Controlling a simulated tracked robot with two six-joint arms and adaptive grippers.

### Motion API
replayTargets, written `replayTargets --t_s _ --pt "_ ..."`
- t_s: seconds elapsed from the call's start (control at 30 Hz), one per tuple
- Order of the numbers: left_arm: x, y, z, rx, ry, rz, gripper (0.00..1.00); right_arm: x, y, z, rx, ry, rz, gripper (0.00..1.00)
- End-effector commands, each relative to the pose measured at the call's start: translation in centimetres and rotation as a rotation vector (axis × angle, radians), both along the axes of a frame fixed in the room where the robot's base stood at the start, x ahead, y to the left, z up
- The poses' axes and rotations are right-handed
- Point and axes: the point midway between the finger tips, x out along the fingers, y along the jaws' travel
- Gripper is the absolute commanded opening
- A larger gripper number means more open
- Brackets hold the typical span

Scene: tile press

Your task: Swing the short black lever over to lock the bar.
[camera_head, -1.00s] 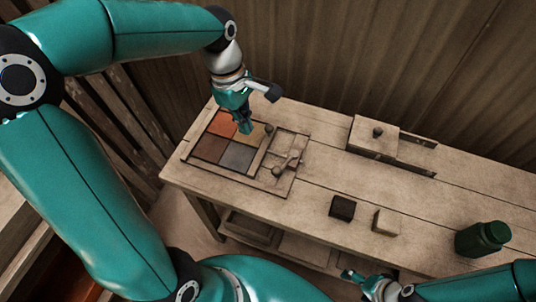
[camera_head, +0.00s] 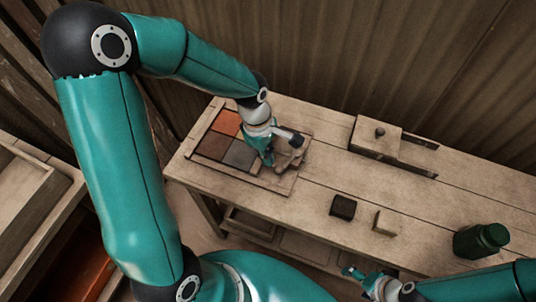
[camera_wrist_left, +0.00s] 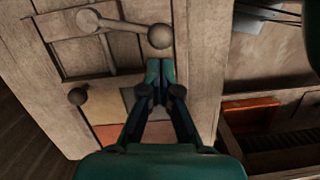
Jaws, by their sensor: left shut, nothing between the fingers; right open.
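The tile press (camera_head: 282,186) is a wooden frame on the left end of the bench, holding orange, brown, grey and tan tiles. A separate dark knob (camera_wrist_left: 78,96) stands by the tiles. My left gripper (camera_head: 268,162) is shut and empty, low over the press. In the wrist view its fingertips (camera_wrist_left: 160,66) appear just below the lever's right knob; contact cannot be told. My right gripper (camera_head: 352,273) is open near the bench's front edge.
A dark block (camera_head: 343,207), a light block (camera_head: 385,222) and a green jar (camera_head: 481,240) stand to the right on the bench. A wooden block with a knob (camera_head: 375,139) sits at the back.

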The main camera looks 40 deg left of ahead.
Motion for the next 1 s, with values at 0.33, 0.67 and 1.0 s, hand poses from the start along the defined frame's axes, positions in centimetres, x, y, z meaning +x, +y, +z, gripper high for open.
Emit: replayTargets --t_s 0.33,0.67,1.0 --pt "0.1 -0.9 -0.4 0.0 0.0 0.0 0.0 0.0 0.0 0.2 0.0 0.0 0.0 0.8" --pt "0.1 -1.1 -0.6 0.0 0.0 0.015 0.0 0.0 0.0 -0.3 0.0 0.0 0.0 0.8" --pt "-0.3 -2.6 -0.9 -0.001 -0.004 0.179 0.0 0.0 0.0 -3.3 0.0 0.0 0.0 0.8"
